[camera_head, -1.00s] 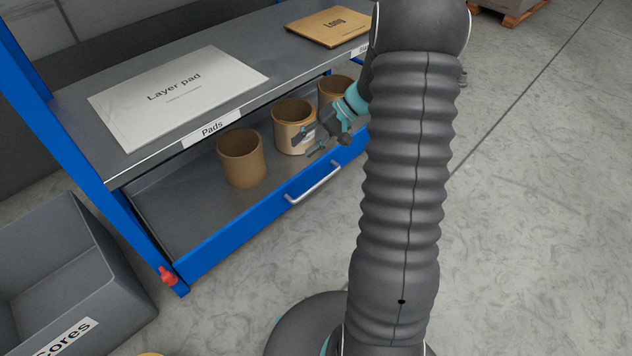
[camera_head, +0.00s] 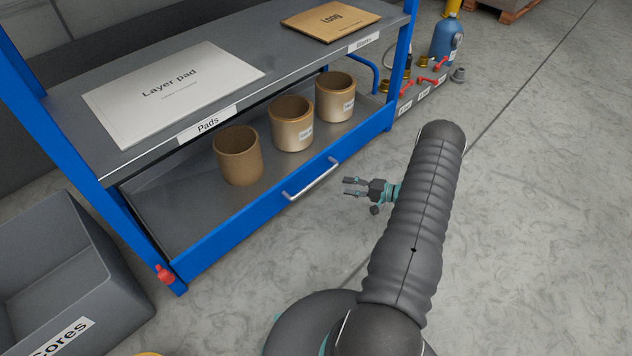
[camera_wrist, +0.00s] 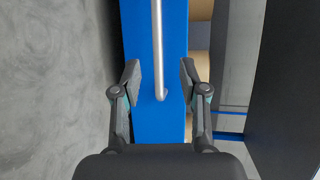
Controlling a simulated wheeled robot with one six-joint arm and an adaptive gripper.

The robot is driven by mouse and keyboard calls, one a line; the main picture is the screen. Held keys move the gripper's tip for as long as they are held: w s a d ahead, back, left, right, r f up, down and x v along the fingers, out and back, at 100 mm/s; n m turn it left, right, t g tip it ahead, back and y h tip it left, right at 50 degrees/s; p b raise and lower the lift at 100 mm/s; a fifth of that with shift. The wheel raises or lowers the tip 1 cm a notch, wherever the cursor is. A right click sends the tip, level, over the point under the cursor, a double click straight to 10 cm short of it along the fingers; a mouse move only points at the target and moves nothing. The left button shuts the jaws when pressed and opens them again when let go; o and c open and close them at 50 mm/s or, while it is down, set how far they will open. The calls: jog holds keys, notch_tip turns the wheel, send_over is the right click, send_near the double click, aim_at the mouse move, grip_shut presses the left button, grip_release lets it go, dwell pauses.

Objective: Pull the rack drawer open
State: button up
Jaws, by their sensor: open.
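The rack drawer has a blue front panel (camera_head: 240,226) and a silver bar handle (camera_head: 313,180) on its outer face. Several brown cores stand in the grey space behind the panel, such as the nearest one (camera_head: 238,157). My gripper (camera_head: 350,187) is open and empty, just right of the handle and apart from it in the head view. In the wrist view my open fingers (camera_wrist: 160,76) are on either side of the handle's line (camera_wrist: 157,45), with the blue panel (camera_wrist: 172,120) behind. The handle's far end is out of that frame.
A layer pad (camera_head: 170,88) and a brown board (camera_head: 330,20) lie on the shelf above. A red knob (camera_head: 165,275) is at the left post. A grey bin (camera_head: 50,265) stands at left. Floor (camera_head: 530,230) at right is clear.

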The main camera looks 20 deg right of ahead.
aim_at(318, 181)
jog(key=x, duration=1.3)
jog(key=shift+w+a+f, duration=0.1)
jog(key=shift+w+f, duration=0.2)
